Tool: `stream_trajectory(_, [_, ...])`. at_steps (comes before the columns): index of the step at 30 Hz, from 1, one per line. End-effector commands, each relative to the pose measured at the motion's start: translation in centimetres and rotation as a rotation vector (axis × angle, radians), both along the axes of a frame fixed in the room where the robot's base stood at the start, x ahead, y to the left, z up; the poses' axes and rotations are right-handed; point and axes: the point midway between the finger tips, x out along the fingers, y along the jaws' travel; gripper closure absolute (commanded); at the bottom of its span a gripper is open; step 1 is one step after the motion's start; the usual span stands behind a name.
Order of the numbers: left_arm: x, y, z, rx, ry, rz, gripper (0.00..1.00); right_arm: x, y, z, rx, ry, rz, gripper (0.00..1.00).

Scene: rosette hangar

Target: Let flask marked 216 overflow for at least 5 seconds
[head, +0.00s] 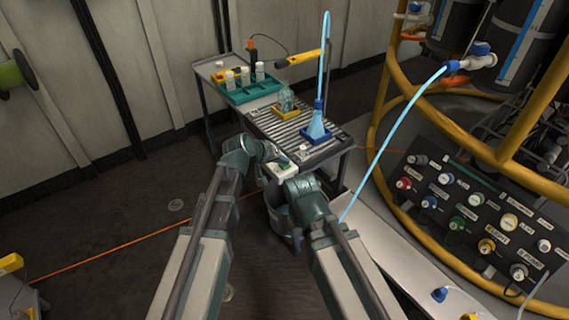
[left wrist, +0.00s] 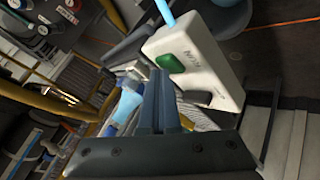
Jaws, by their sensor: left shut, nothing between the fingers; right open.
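A flask with light blue liquid (head: 316,129) stands in a blue holder on the roller bench, with a light blue tube running down to its neck. It also shows in the left wrist view (left wrist: 128,104). A clear flask (head: 286,99) stands in a yellow holder (head: 284,113) behind it. I cannot read a number on either flask. A white box (head: 279,168) with a green button (left wrist: 170,62) is at the bench's near end. My left gripper (head: 281,157) is shut and empty close to this box; contact is unclear. My right gripper (head: 290,184) is open, lower down, mostly hidden by its arm.
A green rack (head: 250,93) with white-capped bottles stands at the bench's back left. A yellow tubular frame (head: 382,100) and a panel of labelled knobs (head: 470,215) stand right. Open floor (head: 120,215) lies left.

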Motion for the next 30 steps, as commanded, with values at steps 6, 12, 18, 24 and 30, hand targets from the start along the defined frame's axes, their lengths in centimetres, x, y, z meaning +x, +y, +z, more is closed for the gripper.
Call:
stream_trajectory(6, [-0.02,0.0,-0.02,0.0,0.001,-0.001,1.0,0.0,0.0,-0.01,0.0,0.0,0.0,0.5])
stream_trajectory(12, [-0.01,0.0,-0.02,0.0,0.001,-0.001,1.0,0.0,0.0,-0.01,0.0,0.0,0.0,0.5])
stream_trajectory(18, [-0.02,0.0,-0.02,0.0,0.001,-0.001,1.0,0.0,0.0,-0.01,0.0,0.0,0.0,0.5])
stream_trajectory(24, [0.0,0.0,0.02,0.0,0.001,-0.001,1.0,0.0,0.0,0.03,0.0,0.0,0.0,0.5])
stream_trajectory(30, [0.0,0.01,0.77,0.0,0.0,0.0,1.0,-0.01,0.0,0.77,0.0,0.0,0.0,0.5])
